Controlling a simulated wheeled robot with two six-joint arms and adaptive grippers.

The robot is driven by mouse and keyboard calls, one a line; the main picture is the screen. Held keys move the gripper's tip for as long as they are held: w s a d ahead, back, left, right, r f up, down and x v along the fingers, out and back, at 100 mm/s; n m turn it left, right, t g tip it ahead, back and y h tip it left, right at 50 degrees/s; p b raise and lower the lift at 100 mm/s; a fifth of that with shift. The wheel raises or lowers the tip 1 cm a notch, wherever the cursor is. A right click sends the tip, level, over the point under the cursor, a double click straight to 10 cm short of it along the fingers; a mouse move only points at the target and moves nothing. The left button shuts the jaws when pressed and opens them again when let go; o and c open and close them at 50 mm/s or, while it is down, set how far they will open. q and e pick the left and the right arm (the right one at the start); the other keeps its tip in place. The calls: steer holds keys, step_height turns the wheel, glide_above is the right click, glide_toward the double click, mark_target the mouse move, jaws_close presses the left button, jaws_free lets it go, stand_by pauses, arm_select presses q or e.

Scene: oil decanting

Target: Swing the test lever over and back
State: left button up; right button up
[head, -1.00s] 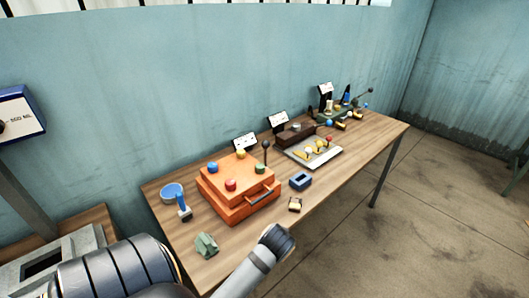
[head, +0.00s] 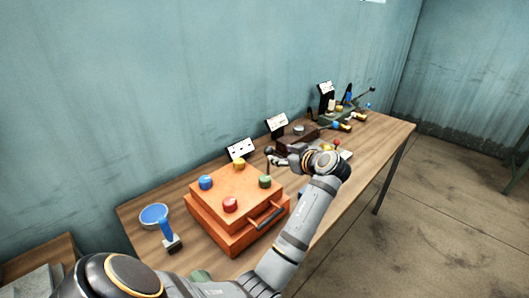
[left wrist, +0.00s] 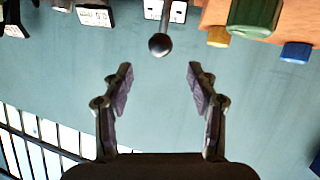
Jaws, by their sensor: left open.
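The lever with a black ball knob (head: 268,151) stands upright by the back right corner of the orange box (head: 232,241). In the left wrist view its ball (left wrist: 160,44) shows beyond my fingertips, centred between them, its rod running up out of the picture. My left gripper (head: 275,158) is open and empty, close to the lever from the right; its fingers (left wrist: 160,78) are spread either side of the ball's line. The lever's foot is hard to make out. My right gripper is not in view.
The orange box carries blue, red, yellow and green knobs and a front handle. A blue round dish (head: 154,215) and a blue-handled tool (head: 170,238) lie left of it. A brown box (head: 297,141) and small signs stand behind. My left arm covers the table's middle.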

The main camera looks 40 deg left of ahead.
mark_target(271, 150)
arm_select(q)
steer(key=x, duration=0.1)
steer(key=p+x, duration=0.1)
steer(key=shift+w+a+r, duration=0.1)
steer(key=shift+a, duration=0.35)
steer(key=p+x, duration=0.1)
steer(key=x, duration=0.4)
steer(key=shift+w+a+f, duration=0.1)
steer(key=shift+a+f, duration=0.15)
steer(key=shift+f, duration=0.05)
steer(key=shift+w+a+f+p, duration=0.2)
steer(key=shift+a+p, duration=0.1)
steer(key=shift+a, duration=0.15)
steer(key=shift+a+f, duration=0.15)
steer(key=shift+a, duration=0.05)
steer(key=c, duration=0.6)
jaws_close()
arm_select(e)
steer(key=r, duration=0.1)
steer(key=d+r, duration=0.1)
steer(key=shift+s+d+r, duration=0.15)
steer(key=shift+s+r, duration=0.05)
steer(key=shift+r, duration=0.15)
